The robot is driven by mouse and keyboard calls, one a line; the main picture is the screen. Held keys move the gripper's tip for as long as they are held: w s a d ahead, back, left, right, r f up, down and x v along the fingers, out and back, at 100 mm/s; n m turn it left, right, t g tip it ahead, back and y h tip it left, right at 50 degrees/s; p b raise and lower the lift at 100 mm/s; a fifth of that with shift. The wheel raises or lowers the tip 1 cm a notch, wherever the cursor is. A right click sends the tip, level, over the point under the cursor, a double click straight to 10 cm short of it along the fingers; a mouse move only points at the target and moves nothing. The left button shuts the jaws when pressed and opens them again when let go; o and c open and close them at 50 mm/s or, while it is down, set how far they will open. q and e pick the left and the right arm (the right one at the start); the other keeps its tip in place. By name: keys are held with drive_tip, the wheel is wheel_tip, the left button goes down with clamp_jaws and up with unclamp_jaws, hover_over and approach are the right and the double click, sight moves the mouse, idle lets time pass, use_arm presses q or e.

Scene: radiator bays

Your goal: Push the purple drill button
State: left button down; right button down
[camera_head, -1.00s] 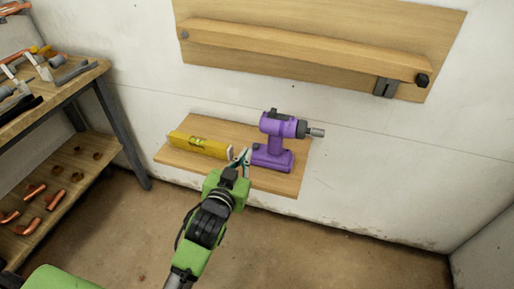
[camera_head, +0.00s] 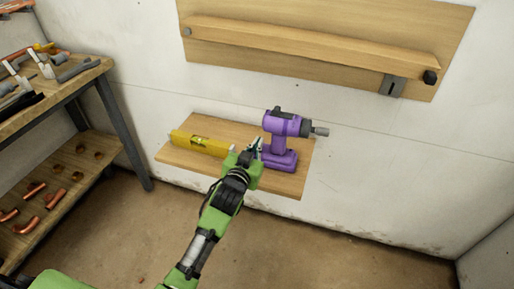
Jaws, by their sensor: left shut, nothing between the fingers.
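The purple drill (camera_head: 283,126) stands upright on a small wooden wall shelf (camera_head: 288,184), its dark chuck pointing right. Its base rests on the shelf. My left gripper (camera_head: 257,143) is shut and empty, with its fingertips at the left side of the drill's handle. I cannot tell whether they touch it. The drill's button is not clearly visible; the gripper covers part of the handle's left side and base. My right gripper is not in view.
A yellow spirit level (camera_head: 200,143) lies on the shelf left of the drill. A wooden rail on a board (camera_head: 310,49) is on the wall above. A workbench (camera_head: 92,76) with tools and copper pipe pieces stands at the left. The floor in front is clear.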

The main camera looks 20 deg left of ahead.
use_arm(q)
drive_tip(key=shift+f, duration=0.3)
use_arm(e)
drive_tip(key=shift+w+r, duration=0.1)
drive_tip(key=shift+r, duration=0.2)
